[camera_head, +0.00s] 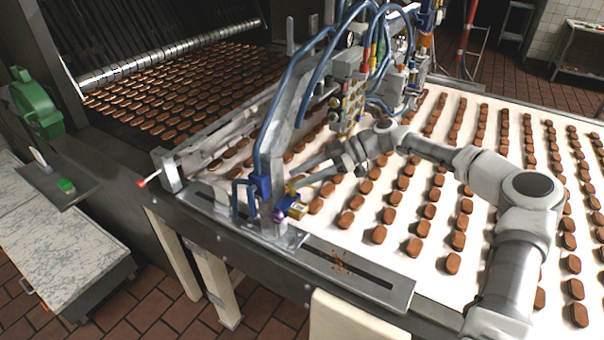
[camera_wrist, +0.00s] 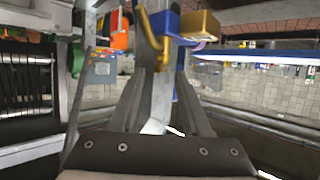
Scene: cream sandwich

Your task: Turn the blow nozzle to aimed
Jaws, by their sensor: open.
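In the wrist view, a bent brass-coloured tube (camera_wrist: 153,48), which looks like the blow nozzle, hangs beside a blue block (camera_wrist: 165,21) and a brass block (camera_wrist: 201,24). My gripper (camera_wrist: 160,74) is open, its two fingers pointing at these parts, with the tube's lower end near the fingertips. I cannot tell whether they touch. In the head view, my gripper (camera_head: 296,184) reaches in from the right to the blue fitting (camera_head: 261,186) at the foot of the metal frame. A small brass and purple part (camera_head: 291,208) sits just below the fingers. The nozzle's aim is unclear.
A white conveyor (camera_head: 340,240) carries rows of brown biscuits under my arm. A slotted metal plate (camera_head: 350,270) with crumbs lies along the front edge. Blue hoses (camera_head: 270,120) and a depositor head (camera_head: 350,85) crowd the space above. An orange part (camera_wrist: 120,38) is left of the fingers.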

